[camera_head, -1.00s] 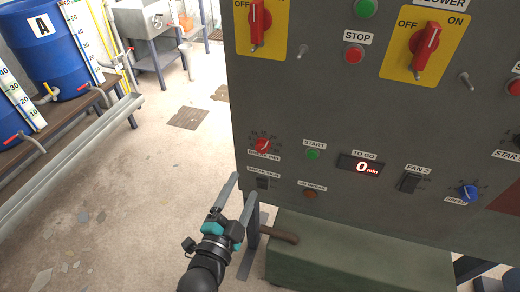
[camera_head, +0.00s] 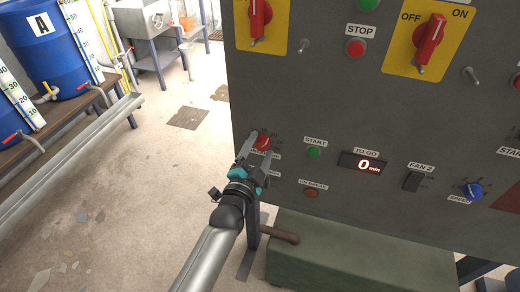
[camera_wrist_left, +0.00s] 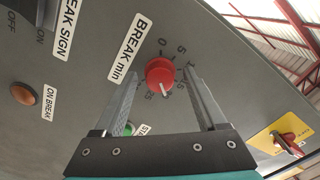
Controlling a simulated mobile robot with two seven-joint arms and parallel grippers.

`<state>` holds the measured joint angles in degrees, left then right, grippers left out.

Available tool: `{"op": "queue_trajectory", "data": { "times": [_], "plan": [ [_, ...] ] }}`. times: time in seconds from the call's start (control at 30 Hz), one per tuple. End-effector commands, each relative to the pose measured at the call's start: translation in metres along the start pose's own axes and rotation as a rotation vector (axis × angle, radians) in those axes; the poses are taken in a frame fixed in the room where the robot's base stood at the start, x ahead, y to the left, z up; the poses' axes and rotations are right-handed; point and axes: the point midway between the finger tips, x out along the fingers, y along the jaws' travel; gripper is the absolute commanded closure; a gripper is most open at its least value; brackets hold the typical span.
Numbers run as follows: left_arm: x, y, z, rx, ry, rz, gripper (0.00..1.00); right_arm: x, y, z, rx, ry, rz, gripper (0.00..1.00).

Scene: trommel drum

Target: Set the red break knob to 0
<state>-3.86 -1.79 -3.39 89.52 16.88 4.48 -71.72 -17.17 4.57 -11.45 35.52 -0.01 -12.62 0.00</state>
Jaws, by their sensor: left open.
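The red break knob (camera_head: 262,142) is at the lower left of the grey control panel (camera_head: 330,110). The wrist view shows the knob (camera_wrist_left: 160,72) up close beside its "BREAK min" label. Part of the dial scale is hidden by the fingers. My right gripper is not in view.
A green start button (camera_head: 313,153) and a display (camera_head: 362,164) reading 0 min sit right of the knob. An orange on-break button (camera_head: 311,193) is below. A green box (camera_head: 350,255) stands under the panel. The floor to the left is open.

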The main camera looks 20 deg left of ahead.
Motion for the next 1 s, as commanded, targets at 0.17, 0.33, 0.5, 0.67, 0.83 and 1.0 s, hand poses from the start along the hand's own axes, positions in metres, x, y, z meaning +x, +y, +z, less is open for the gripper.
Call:
{"op": "queue_trajectory", "data": {
  "times": [0.17, 0.33, 0.5, 0.67, 0.83, 1.0],
  "plan": [
    [0.0011, 0.0000, 0.0000, 0.000, 0.000, 0.000, 0.26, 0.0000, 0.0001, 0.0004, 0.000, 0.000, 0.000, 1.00],
    [0.0009, 0.0000, 0.0000, 0.000, 0.000, 0.000, 0.35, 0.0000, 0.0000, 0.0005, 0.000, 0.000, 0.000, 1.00],
    [0.0007, 0.0001, 0.0000, 0.000, 0.000, 0.000, 0.54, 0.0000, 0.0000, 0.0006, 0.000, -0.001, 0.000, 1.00],
    [0.0007, 0.0000, 0.0000, 0.000, 0.000, 0.000, 0.72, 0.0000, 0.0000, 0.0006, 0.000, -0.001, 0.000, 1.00],
    [0.0007, 0.0000, 0.0000, 0.000, 0.000, 0.000, 0.92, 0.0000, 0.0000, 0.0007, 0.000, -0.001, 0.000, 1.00],
    [0.0006, 0.0000, 0.0000, 0.000, 0.000, 0.000, 1.00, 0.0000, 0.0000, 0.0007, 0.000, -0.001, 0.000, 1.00]
  ]
}}
